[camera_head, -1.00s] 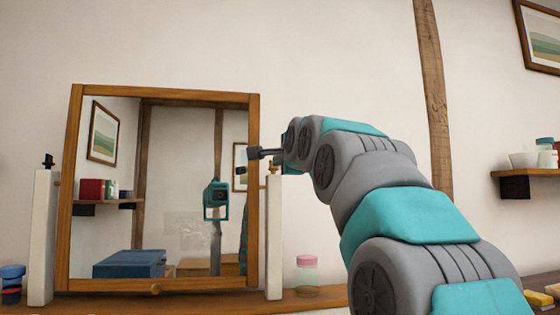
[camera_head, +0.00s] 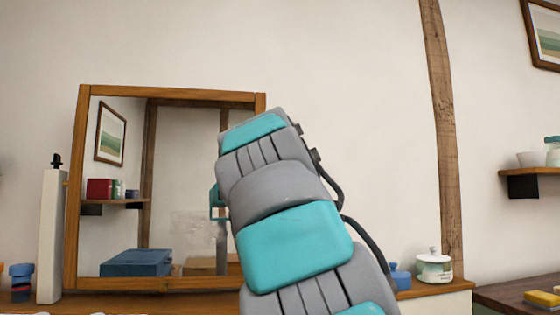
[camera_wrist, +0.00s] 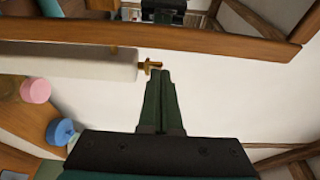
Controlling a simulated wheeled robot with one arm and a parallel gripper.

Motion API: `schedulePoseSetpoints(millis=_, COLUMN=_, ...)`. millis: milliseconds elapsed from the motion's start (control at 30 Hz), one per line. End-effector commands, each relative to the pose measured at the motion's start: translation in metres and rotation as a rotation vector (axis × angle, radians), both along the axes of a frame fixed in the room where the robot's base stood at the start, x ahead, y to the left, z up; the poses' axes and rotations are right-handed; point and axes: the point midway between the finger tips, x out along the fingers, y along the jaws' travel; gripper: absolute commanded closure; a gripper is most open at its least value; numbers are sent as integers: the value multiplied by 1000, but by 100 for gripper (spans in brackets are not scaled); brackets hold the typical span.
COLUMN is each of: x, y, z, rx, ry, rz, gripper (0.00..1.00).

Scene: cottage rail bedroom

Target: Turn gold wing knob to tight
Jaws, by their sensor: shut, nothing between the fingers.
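The gold wing knob (camera_wrist: 151,66) shows in the wrist view at the end of the white post (camera_wrist: 75,62), beside the wooden mirror frame (camera_wrist: 210,45). My gripper (camera_wrist: 162,72) is shut and empty, its fingertips right by the knob, slightly right of and below it in the picture. I cannot tell whether they touch. In the head view my arm hides the gripper, the gold knob and the right post. The mirror (camera_head: 178,130) stands upright there, with a dark knob (camera_head: 57,160) on the left white post (camera_head: 50,235).
A pink-lidded jar (camera_wrist: 35,90) and a blue item (camera_wrist: 60,131) are near the post in the wrist view. A white lidded pot (camera_head: 434,266) and a blue container (camera_head: 399,277) stand right of my arm. A wall shelf (camera_head: 530,172) is at far right.

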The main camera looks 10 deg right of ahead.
Motion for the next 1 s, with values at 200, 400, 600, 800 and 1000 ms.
schedulePoseSetpoints(millis=200, x=2, y=3, z=-1, rx=1, ry=1, rz=4, gripper=100)
schedulePoseSetpoints(millis=400, x=4, y=7, z=-2, rx=1, ry=1, rz=5, gripper=100)
schedulePoseSetpoints(millis=600, x=6, y=13, z=0, rx=1, ry=-1, rz=6, gripper=100)
schedulePoseSetpoints(millis=800, x=8, y=14, z=-1, rx=2, ry=2, rz=4, gripper=100)
schedulePoseSetpoints(millis=1000, x=9, y=15, z=-2, rx=1, ry=5, rz=3, gripper=100)
